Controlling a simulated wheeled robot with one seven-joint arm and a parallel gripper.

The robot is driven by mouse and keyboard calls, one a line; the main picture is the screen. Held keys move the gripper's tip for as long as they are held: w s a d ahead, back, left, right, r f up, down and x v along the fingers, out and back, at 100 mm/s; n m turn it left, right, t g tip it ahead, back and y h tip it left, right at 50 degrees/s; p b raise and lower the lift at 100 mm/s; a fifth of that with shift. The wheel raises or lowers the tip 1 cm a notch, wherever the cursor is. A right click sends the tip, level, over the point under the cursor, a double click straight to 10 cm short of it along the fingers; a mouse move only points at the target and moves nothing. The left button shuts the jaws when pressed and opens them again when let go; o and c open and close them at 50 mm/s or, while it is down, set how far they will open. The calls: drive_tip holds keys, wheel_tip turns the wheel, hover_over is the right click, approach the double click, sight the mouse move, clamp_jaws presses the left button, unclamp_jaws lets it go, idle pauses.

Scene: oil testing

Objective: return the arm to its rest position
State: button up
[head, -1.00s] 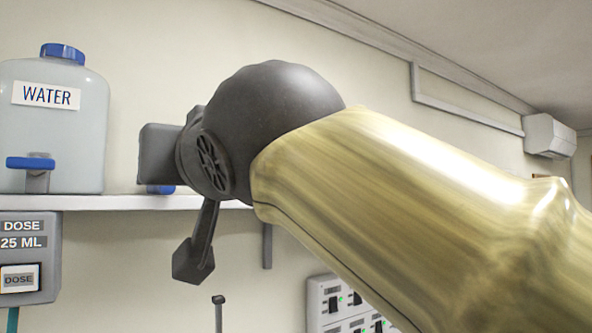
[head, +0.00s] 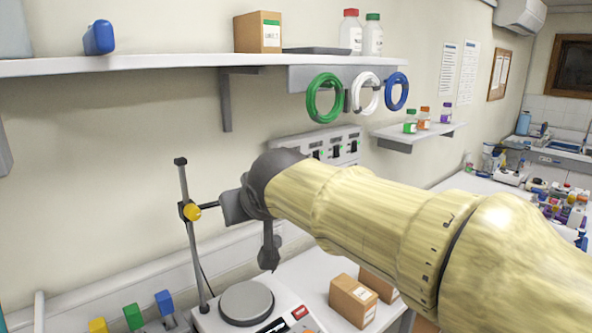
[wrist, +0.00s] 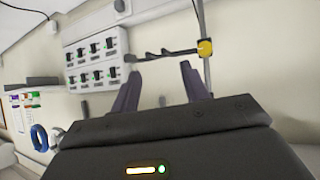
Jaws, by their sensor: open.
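My arm reaches in from the right in the head view and ends in a dark wrist, with my gripper (head: 252,222) beside a thin metal stand. Its fingers are hard to make out there. In the wrist view my gripper (wrist: 159,78) shows two dark fingers standing apart with nothing held between them. The stand's clamp bar (wrist: 165,53) and yellow knob (wrist: 205,47) appear beyond the fingertips. I cannot tell the exact gap between gripper and stand.
The stand (head: 190,240) rises beside a hot plate (head: 246,300). Cardboard boxes (head: 353,300) sit on the bench below the arm. A wall shelf (head: 170,62) runs above, with coloured hose coils (head: 325,97) hanging at its right. A switch panel (wrist: 97,60) is on the wall.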

drive_tip(key=d+f+m+g+h, duration=0.1)
drive_tip(key=d+f+g+h, duration=0.1)
drive_tip(key=d+f, duration=0.6)
drive_tip(key=s+d+f+m+g, duration=0.1)
drive_tip(key=s+d+f+g, duration=0.1)
drive_tip(key=s+d+f, duration=0.2)
drive_tip(key=s+d+f+m+g+h+p, duration=0.1)
drive_tip(key=s+d+f, duration=0.4)
drive_tip(key=f, duration=0.5)
drive_tip(key=s+d+f+m+g+h, duration=0.1)
drive_tip(key=s+d+f+m+g, duration=0.1)
drive_tip(key=s+d+f, duration=0.2)
wheel_tip(320, 180, down, 4)
drive_tip(key=shift+s+d+f+m+g+p, duration=0.1)
drive_tip(key=shift+s+d+m+g+p, duration=0.25)
drive_tip(key=shift+d, duration=0.75)
